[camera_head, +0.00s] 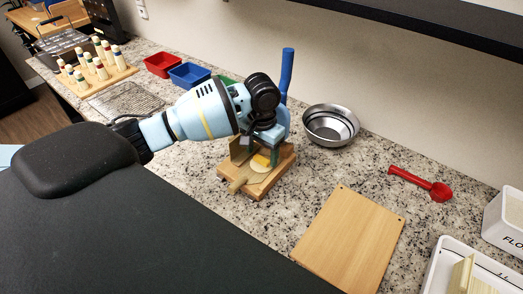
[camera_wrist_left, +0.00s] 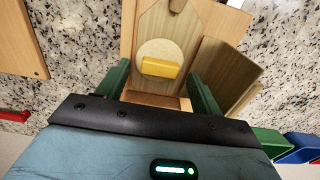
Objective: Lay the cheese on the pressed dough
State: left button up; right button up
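The pressed dough (camera_wrist_left: 155,48) is a pale round disc on a wooden paddle (camera_wrist_left: 168,20); in the head view the dough (camera_head: 259,176) lies at the wooden press. The cheese (camera_wrist_left: 161,67) is a small yellow block resting on the dough's near part in the left wrist view; it also shows in the head view (camera_head: 262,161). My left gripper (camera_wrist_left: 158,76) has its green fingers spread wide on either side of the cheese, with gaps to it; in the head view it (camera_head: 258,152) is low over the press. My right gripper is not in view.
The press's blue handle (camera_head: 287,70) stands upright behind my left wrist. A metal bowl (camera_head: 331,125), wooden board (camera_head: 350,240), red scoop (camera_head: 422,184) and white bins (camera_head: 470,268) are to the right. Red (camera_head: 162,64) and blue (camera_head: 189,75) trays are behind.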

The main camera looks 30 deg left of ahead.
aim_at(262, 159)
pick_arm(q)
jog(key=shift+r, duration=0.55)
notch_tip(262, 159, up, 12)
jog(key=shift+p, duration=0.45)
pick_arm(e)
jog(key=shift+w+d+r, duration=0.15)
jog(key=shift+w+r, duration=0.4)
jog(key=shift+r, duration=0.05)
